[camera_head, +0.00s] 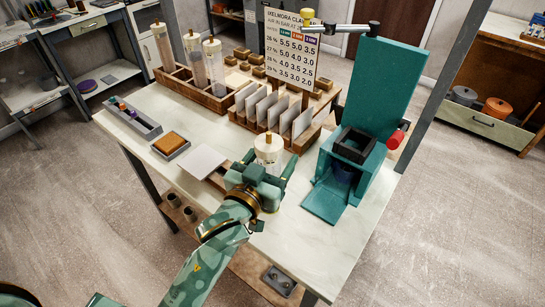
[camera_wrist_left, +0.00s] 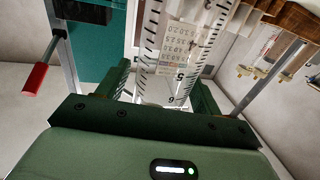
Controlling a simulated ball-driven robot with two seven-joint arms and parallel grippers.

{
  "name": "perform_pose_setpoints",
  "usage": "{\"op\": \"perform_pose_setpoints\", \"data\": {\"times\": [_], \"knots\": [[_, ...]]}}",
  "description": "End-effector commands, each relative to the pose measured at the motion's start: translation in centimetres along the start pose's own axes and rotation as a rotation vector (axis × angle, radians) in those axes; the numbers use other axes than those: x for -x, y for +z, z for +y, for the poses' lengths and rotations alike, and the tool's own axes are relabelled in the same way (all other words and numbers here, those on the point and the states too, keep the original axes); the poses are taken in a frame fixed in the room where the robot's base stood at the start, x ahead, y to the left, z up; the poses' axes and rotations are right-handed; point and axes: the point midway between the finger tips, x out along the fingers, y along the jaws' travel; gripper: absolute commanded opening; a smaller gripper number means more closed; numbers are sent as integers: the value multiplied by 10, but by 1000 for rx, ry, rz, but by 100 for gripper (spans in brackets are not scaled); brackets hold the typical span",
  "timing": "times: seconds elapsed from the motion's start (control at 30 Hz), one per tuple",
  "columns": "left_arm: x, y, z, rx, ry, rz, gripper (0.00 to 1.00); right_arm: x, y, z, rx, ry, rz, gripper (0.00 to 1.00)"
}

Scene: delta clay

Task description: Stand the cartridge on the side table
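The cartridge (camera_head: 268,148), a clear tube with a pale cap and gold tip, stands roughly upright near the front of the middle table. My left gripper (camera_head: 262,176) is around it and hides its lower part, so I cannot tell whether it touches the table top. In the left wrist view the clear tube (camera_wrist_left: 180,60) with black scale marks lies between the two green fingers (camera_wrist_left: 165,92), which appear to press on its sides. My right gripper is not in view. Which surface is the side table is not clear from the frames.
A teal press (camera_head: 345,160) with an open flap stands to the right. A wooden rack (camera_head: 205,92) holds several similar tubes at the back. A sign (camera_head: 290,50) and white cards (camera_head: 270,110) stand behind the cartridge. Benches stand left (camera_head: 115,72) and right (camera_head: 490,124). The table's front (camera_head: 315,240) is clear.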

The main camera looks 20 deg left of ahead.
Motion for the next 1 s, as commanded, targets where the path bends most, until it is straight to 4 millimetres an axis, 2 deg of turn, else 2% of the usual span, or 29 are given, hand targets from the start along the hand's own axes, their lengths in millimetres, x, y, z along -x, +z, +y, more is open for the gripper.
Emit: {"op": "perform_pose_setpoints", "data": {"times": [0.17, 0.27, 0.5, 0.7, 0.83, 1.0], "knots": [[1, -3, 0, 0, 0, -1, 66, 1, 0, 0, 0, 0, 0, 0], [16, -2, 0, 0, 0, -3, 66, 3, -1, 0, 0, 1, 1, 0], [72, -2, 0, 0, -1, -6, 66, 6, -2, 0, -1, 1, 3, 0], [108, -2, 0, 0, 0, -3, 66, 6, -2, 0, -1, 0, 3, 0], [118, -2, 0, -1, 0, -1, 66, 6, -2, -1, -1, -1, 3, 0], [120, -3, 0, -1, 0, 0, 66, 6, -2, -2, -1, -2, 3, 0]]}}
